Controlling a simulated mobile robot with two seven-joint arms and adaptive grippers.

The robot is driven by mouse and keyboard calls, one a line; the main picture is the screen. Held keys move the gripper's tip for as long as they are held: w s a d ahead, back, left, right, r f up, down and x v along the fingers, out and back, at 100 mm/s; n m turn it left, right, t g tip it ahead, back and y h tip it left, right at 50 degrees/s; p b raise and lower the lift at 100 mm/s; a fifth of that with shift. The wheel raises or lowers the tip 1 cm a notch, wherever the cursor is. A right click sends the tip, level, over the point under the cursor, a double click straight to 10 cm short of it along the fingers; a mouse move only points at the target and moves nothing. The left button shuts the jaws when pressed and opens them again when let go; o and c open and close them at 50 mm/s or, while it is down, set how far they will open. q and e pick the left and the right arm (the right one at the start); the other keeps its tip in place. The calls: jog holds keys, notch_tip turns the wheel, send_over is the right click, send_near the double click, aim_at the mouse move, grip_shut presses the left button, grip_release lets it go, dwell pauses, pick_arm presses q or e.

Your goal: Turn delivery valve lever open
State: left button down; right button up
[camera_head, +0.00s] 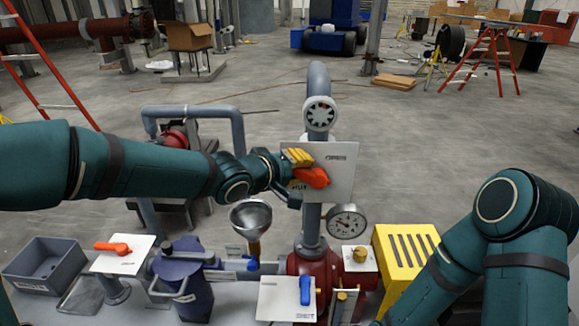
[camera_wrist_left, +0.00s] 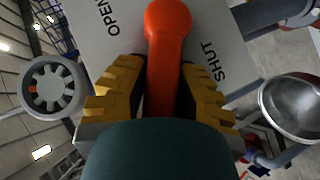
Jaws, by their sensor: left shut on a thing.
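The delivery valve lever (camera_head: 313,177) is orange-red and sits in front of a white plate (camera_head: 343,160) on the upright grey pipe. The plate reads OPEN at its upper right and SHUT at its lower left, partly hidden. My left gripper (camera_head: 298,160), with yellow fingers, is shut on this lever. In the left wrist view the lever (camera_wrist_left: 165,50) runs between the two fingers, its rounded end reaching past them, between the words OPEN and SHUT on the plate (camera_wrist_left: 215,40). My right arm shows at the right, but its gripper is out of view.
Below stand a pressure gauge (camera_head: 347,222), a metal funnel (camera_head: 250,216), a yellow slotted box (camera_head: 407,250) and a blue pot (camera_head: 184,283). Another orange lever (camera_head: 113,248) and a blue lever (camera_head: 305,290) sit on white plates. A round handwheel (camera_head: 320,113) is above the plate.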

pick_arm(q)
jog(key=m+y+b, duration=0.1)
jog(key=b, duration=0.1)
jog(key=d+r+m+y+b, duration=0.1)
jog(key=b, duration=0.1)
jog(key=d+g+y+b, duration=0.1)
jog(key=y+b, duration=0.1)
jog(key=b, duration=0.1)
jog(key=shift+d+r+m, duration=0.1)
jog(key=shift+r+m, duration=0.2)
jog(key=shift+m, duration=0.1)
jog(key=shift+d+r+y+b, duration=0.1)
jog(key=shift+d+y+b, duration=0.05)
jog(key=shift+y+b, duration=0.2)
jog(key=shift+d+r+m+y, duration=0.1)
jog(key=shift+d+m+y, duration=0.1)
jog(key=shift+m+y, duration=0.25)
jog(key=shift+d+r+m+y, duration=0.15)
jog(key=shift+d+m+y, duration=0.1)
jog(key=shift+y, duration=0.35)
jog(key=shift+d+m+y, duration=0.5)
jog(key=shift+m+y, duration=0.1)
jog(key=shift+y, duration=0.5)
